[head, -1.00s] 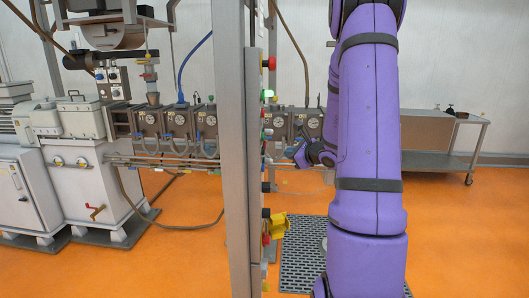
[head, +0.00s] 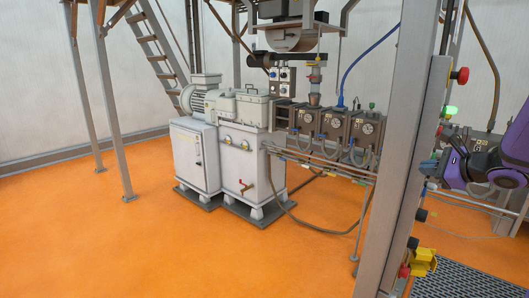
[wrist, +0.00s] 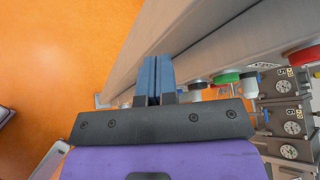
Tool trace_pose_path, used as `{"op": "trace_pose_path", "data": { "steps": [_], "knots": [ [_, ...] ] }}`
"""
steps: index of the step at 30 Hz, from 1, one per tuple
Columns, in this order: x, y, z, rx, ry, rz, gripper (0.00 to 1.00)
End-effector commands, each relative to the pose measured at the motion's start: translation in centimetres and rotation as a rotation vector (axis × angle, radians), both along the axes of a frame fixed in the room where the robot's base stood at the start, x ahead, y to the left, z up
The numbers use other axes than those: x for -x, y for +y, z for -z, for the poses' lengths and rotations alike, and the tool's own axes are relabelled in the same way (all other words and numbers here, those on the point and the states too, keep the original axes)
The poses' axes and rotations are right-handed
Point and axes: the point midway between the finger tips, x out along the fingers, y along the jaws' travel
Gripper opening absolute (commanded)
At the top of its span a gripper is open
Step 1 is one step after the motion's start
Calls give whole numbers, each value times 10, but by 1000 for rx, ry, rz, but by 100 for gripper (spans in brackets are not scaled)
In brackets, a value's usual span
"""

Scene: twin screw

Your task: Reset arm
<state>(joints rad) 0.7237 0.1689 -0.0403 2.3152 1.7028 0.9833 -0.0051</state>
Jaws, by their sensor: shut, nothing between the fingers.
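My gripper (wrist: 157,78) shows in the wrist view with its two blue fingers side by side, shut and empty. It points along a grey upright post, close beside a row of coloured buttons. In the head view my purple arm (head: 488,160) is at the right edge, bent near the button panel.
The grey post (head: 408,150) stands left of my arm, with a red button (head: 460,76), a lit green button (head: 450,111) and a yellow piece (head: 424,258). The twin screw machine (head: 243,135) stands behind. Orange floor (head: 90,235) is clear at left.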

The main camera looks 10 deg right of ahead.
Motion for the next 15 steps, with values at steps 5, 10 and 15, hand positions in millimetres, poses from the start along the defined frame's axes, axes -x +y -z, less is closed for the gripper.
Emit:
{"op": "trace_pose_path", "data": {
  "steps": [5, 10, 15],
  "knots": [
    [23, 96, -32, 223, 26, -334, 0],
    [64, 164, -50, 459, 44, -626, 0],
    [113, 210, -59, 722, 53, -887, 0]
  ]
}}
